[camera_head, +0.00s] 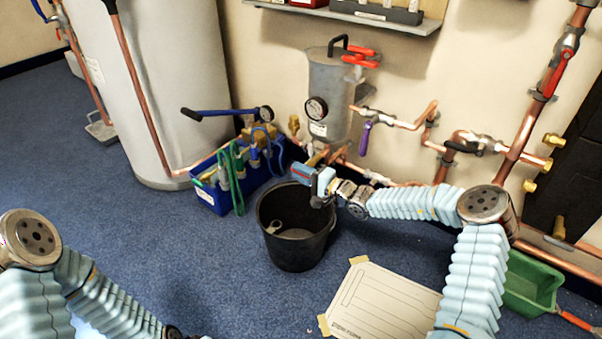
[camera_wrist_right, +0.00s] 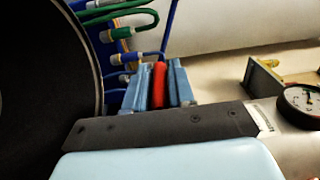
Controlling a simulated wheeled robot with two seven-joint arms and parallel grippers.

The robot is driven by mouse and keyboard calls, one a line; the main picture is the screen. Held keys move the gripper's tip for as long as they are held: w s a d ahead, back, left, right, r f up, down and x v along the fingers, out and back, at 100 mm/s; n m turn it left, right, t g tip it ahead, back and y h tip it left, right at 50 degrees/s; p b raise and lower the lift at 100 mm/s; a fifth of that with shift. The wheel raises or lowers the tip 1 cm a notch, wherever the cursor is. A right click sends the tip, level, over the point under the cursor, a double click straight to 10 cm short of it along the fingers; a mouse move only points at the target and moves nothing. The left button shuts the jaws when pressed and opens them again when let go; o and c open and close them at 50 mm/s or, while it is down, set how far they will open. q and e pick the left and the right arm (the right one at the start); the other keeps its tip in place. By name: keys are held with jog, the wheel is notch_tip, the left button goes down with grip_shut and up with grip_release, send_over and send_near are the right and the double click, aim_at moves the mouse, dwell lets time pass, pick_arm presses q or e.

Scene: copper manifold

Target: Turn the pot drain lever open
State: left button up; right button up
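The grey metal pot (camera_head: 328,95) hangs on the wall with a round gauge on its front; the gauge also shows at the right of the right wrist view (camera_wrist_right: 301,103). My right gripper (camera_head: 312,178) is below the pot, over the black bucket's back rim. In the right wrist view, its blue fingers (camera_wrist_right: 159,85) lie close on both sides of a red lever (camera_wrist_right: 158,86), which appears held between them. The lever's pivot and valve body are hidden.
A black bucket (camera_head: 290,252) stands on the floor below my right gripper. A blue crate (camera_head: 212,198) with hoses and valves is left of it. Copper pipes (camera_head: 520,130) run along the wall at right. A paper sheet (camera_head: 378,303) and a green tray (camera_head: 528,284) lie in front.

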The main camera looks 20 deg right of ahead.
grip_shut()
